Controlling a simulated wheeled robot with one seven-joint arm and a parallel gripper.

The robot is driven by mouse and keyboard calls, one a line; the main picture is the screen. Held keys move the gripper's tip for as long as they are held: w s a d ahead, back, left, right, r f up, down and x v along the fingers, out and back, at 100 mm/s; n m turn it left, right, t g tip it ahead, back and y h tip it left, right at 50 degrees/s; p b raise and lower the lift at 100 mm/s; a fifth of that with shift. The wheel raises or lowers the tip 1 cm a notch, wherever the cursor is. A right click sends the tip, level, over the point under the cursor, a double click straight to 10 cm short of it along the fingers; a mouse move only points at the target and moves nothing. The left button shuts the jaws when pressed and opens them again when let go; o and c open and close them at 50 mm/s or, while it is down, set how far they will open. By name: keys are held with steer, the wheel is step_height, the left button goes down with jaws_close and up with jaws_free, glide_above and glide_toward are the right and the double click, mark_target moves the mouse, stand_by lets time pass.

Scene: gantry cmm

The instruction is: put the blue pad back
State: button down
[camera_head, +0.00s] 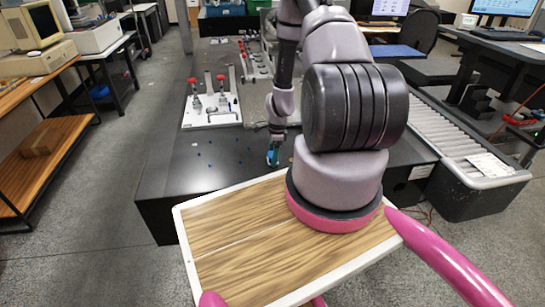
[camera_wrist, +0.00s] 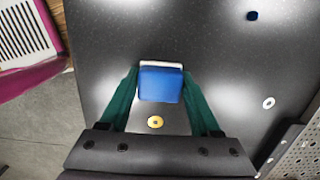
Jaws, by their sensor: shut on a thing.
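The blue pad (camera_wrist: 161,84) is a small blue block with a white strip along its far edge. In the wrist view it sits between the two dark green fingers of my gripper (camera_wrist: 160,76), which is shut on it. In the head view my gripper (camera_head: 273,154) points down at the near part of the black table (camera_head: 165,185), just beyond my wooden-topped tray.
Several small blue dots (camera_head: 210,164) mark the table left of my gripper. A white fixture plate (camera_head: 211,112) with red-knobbed clamps stands farther back. In the wrist view, a brass disc (camera_wrist: 156,122) and a white ring (camera_wrist: 268,102) show on the black surface. A roller conveyor (camera_head: 445,135) is at right.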

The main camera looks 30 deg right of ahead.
steer(key=shift+f, duration=0.25)
steer(key=shift+s+f, duration=0.2)
steer(key=shift+f, duration=0.1)
steer(key=shift+c, duration=0.5)
jaws_free()
steer(key=shift+s, duration=0.1)
step_height(320, 180, up, 13)
steer(key=d, duration=0.1)
steer(key=shift+d, duration=0.25)
